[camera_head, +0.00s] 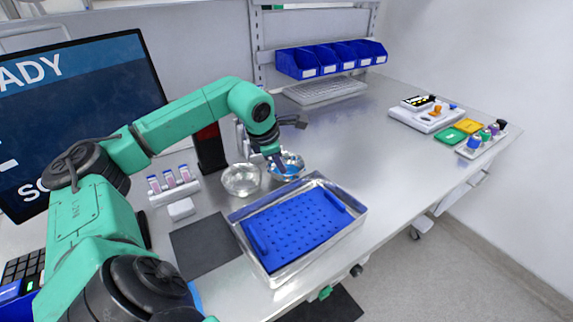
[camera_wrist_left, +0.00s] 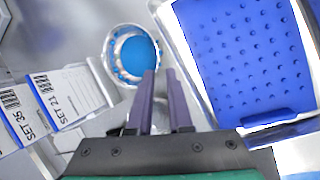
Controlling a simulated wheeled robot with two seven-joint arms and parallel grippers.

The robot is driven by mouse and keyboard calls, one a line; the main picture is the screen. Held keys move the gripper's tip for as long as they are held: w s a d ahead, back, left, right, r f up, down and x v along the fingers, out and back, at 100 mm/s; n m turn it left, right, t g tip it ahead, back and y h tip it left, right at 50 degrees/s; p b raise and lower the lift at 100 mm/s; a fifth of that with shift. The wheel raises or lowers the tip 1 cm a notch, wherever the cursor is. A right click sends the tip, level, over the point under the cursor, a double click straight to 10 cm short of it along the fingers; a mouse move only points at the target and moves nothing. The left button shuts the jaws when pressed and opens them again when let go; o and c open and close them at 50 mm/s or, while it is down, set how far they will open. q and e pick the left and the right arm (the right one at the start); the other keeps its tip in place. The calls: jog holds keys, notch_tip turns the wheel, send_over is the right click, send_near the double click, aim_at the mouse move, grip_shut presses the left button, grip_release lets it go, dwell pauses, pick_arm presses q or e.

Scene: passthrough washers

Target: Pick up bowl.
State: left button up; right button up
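A shiny metal bowl (camera_head: 286,167) with blue inside stands on the bench behind the tray. It also shows in the left wrist view (camera_wrist_left: 132,55), near the top centre. A second, plain silver bowl (camera_head: 241,180) stands to its left. My left gripper (camera_head: 277,163) points down at the blue-lined bowl. In the left wrist view its two purple fingers (camera_wrist_left: 161,72) are a little apart with a gap between the tips. The left fingertip overlaps the bowl's lower right rim; the other is just outside it. I cannot tell whether they touch. My right gripper is out of view.
A metal tray (camera_head: 357,207) with a blue perforated insert (camera_head: 297,226) lies just in front of the bowls. A labelled rack (camera_head: 174,187) stands left, near a monitor (camera_head: 80,110). Blue bins (camera_head: 330,60) are at the back.

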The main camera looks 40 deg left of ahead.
aim_at(288, 176)
pick_arm(q)
jog(key=x, duration=0.3)
jog(key=shift+w+a+f+p, duration=0.2)
jog(key=shift+w+a+p, duration=0.05)
jog(key=shift+w+p, duration=0.1)
jog(key=p+x, duration=0.2)
jog(key=shift+w+f, duration=0.15)
jog(key=shift+w, duration=0.15)
jog(key=x, duration=0.2)
jog(key=shift+d+f, duration=0.1)
jog(key=shift+f, duration=0.35)
grip_shut()
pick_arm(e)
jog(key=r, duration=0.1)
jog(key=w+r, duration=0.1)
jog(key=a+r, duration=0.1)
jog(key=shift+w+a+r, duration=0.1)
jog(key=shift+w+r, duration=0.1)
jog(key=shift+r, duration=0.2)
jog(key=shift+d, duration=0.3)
